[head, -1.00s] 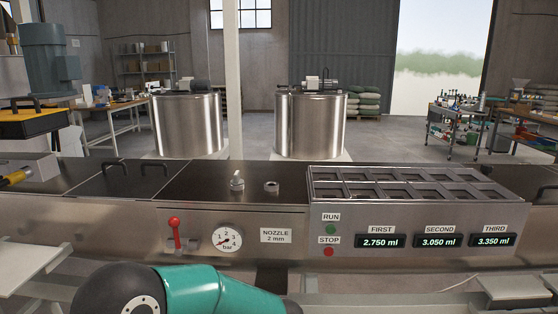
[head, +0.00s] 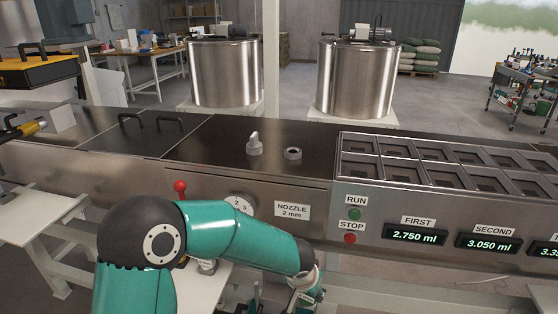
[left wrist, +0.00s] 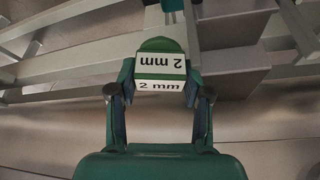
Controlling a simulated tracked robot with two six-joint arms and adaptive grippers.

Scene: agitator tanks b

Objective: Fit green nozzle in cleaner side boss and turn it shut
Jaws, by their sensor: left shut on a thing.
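The green nozzle (left wrist: 160,66) shows in the left wrist view, with white bands that read "2 mm". My left gripper (left wrist: 161,92) is shut on it, one finger on each side. In the head view, my left arm reaches across the front of the steel bench, and its wrist end is low in the picture, below the "NOZZLE 2 mm" plate (head: 292,210). The nozzle cannot be made out there. A metal ring fitting (head: 292,153) and a metal fitting with an upright tab (head: 254,146) stand on the dark bench top. I cannot tell which part is the cleaner side boss. My right gripper is not in view.
A red-knobbed lever (head: 180,187) and a pressure gauge (head: 240,204) sit on the bench front, partly behind my arm. A panel with RUN (head: 355,215) and STOP (head: 350,239) buttons is to the right. A compartment tray (head: 438,181) lies above it.

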